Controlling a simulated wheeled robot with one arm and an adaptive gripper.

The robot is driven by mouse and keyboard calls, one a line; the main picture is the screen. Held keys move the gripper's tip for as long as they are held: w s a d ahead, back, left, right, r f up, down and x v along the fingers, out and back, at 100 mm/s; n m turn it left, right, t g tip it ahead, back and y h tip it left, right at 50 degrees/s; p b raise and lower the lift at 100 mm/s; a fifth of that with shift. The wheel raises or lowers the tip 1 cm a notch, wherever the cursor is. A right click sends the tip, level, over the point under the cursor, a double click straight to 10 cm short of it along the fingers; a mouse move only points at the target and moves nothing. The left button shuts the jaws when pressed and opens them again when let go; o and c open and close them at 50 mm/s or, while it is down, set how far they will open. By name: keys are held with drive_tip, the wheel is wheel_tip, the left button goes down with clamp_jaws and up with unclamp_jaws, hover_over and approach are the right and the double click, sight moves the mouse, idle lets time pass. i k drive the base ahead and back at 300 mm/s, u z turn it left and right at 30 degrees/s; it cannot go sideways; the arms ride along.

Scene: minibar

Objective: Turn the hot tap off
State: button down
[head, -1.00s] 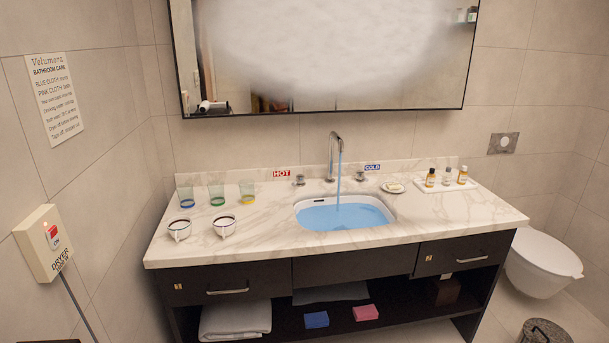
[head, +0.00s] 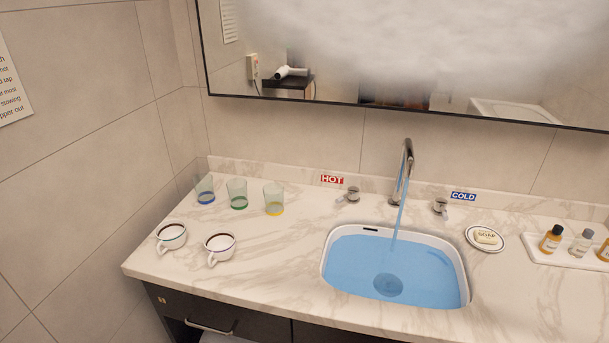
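The hot tap handle (head: 351,194) is a small metal knob with a lever on the marble counter, just below the red HOT label (head: 332,180). The tall chrome spout (head: 407,160) stands to its right, and a stream of water (head: 399,210) runs from it into the sink. The white sink (head: 325,262) holds blue water, and a round dark drain shows through it. The cold tap handle (head: 440,206) is right of the spout, below the blue COLD label (head: 463,196). My gripper is not in view.
A soap dish (head: 486,238) and a tray of bottles (head: 562,256) are at the right. The marble counter (head: 290,270) is bare in front of the cups and sink.

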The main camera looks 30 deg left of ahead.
sight(353, 192)
drive_tip(key=u, duration=0.85)
drive_tip(key=i, duration=0.9)
drive_tip(key=u, duration=1.3)
drive_tip(key=i, duration=0.25)
drive_tip(key=u, duration=0.15)
